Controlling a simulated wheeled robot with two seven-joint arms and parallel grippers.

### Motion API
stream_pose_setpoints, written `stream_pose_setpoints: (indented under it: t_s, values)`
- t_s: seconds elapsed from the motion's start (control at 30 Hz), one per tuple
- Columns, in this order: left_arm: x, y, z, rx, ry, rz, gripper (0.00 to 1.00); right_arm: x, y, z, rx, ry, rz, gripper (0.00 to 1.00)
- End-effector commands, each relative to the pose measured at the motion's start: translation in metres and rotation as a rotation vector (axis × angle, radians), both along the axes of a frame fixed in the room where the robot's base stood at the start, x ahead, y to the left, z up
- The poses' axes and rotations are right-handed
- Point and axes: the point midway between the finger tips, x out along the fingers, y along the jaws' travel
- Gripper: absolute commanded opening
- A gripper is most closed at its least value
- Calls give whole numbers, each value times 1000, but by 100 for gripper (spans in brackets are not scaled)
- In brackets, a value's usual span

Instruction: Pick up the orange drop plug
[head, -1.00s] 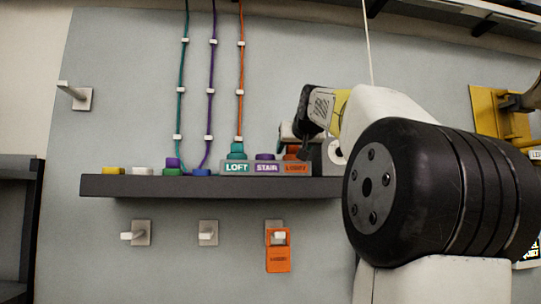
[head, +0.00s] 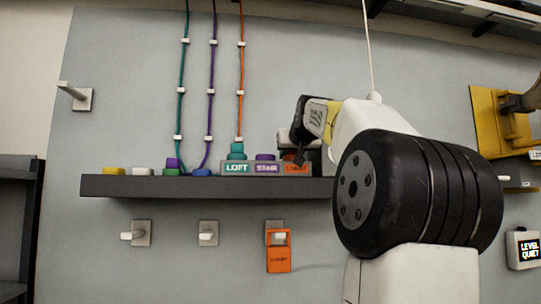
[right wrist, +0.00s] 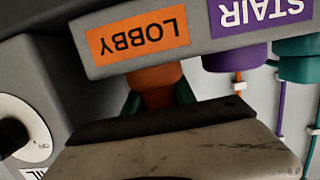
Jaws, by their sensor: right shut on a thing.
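The orange drop plug (right wrist: 155,76) shows upside down in the right wrist view, directly at the orange LOBBY label (right wrist: 137,36) of the grey socket block (right wrist: 200,48). My right gripper (right wrist: 158,96) is shut on the plug, with green pads showing on both sides of it. In the head view the right gripper (head: 299,159) is at the right end of the shelf, over the LOBBY label (head: 297,169), and mostly hides the plug. Whether the plug is still seated cannot be told. My left gripper is not in view.
The dark shelf (head: 150,187) also bears a teal plug (head: 237,151) at LOFT, a purple plug (head: 265,157) at STAIR and several coloured caps. Cords run up the wall. An orange tag (head: 279,258) hangs on a hook below. A grey box (right wrist: 25,110) stands close beside the gripper.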

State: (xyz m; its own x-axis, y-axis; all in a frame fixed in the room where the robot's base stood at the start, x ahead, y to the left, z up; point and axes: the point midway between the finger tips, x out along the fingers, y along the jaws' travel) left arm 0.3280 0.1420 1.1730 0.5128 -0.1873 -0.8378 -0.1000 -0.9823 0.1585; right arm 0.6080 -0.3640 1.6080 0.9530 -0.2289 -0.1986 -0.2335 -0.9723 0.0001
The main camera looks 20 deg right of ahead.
Motion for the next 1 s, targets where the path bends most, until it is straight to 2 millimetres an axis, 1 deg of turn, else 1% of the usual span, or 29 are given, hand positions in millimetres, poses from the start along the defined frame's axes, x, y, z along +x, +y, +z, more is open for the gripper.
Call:
stream_pose_setpoints:
  t_s: [0.13, 0.27, 0.6, 0.77, 0.87, 1.0]
  values:
    - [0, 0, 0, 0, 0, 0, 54, 0, 0, 2, 0, -1, 0, 0]
    - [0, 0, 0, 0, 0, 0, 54, 0, 0, 8, -1, -3, 1, 0]
    - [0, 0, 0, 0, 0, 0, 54, 1, 0, 36, -1, -2, 1, 0]
    - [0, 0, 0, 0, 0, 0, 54, -29, 6, 40, -1, -3, -1, 0]
    - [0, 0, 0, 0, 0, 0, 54, -51, 10, 41, -1, -3, -1, 0]
    - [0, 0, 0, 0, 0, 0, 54, -86, 16, 45, 0, -4, -1, 0]
